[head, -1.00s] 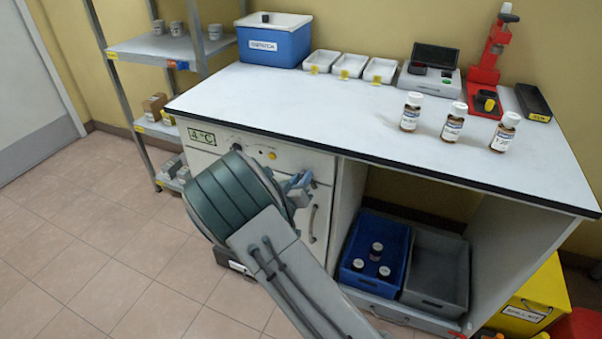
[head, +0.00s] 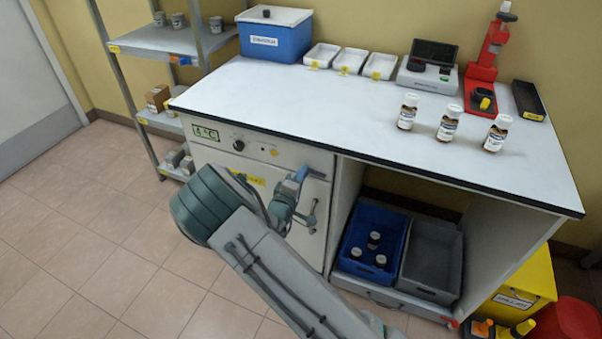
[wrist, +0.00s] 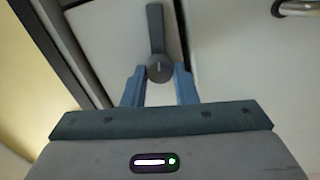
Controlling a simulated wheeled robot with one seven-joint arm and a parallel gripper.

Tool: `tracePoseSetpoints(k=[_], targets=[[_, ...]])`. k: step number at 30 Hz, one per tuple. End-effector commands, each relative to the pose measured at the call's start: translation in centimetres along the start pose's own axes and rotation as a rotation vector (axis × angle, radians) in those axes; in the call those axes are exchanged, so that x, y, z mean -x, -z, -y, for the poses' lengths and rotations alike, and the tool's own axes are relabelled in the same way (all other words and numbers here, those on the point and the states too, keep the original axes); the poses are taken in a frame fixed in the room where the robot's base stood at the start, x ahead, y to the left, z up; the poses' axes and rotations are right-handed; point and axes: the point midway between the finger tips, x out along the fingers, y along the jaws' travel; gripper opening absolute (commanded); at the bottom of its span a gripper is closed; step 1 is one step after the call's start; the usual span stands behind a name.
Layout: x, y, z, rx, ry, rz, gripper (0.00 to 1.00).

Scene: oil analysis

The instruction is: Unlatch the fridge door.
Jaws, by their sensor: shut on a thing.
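The white fridge door (head: 262,176) is at the left of the bench front, below a 4 °C display, and looks closed. In the wrist view the latch (wrist: 156,38) is a dark grey lever with a round hub; its arm points up in the picture. My gripper (head: 303,174) is at the right part of the door. In the wrist view my gripper (wrist: 159,72) has its blue fingers on both sides of the hub, shut on the latch. My forearm and wrist hide the lower left of the door in the head view.
A metal bar handle (wrist: 300,8) is on the door near the latch. Three bottles (head: 448,123) stand on the bench top. A blue crate (head: 350,268) and a grey crate (head: 432,282) sit in the open bay right of the fridge. The floor at left is clear.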

Motion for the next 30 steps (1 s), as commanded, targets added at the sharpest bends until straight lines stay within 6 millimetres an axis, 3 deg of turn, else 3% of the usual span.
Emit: tracePoseSetpoints(k=[10,27,28,30], targets=[[0.04,0.1,0.02,0.143,0.0,-0.002,0.03],[0.02,0.08,0.08,0.17,0.0,-0.002,0.03],[0.02,0.08,0.08,0.169,0.0,-0.002,0.34],[0.01,0.06,0.08,0.169,0.0,-0.002,0.48]])
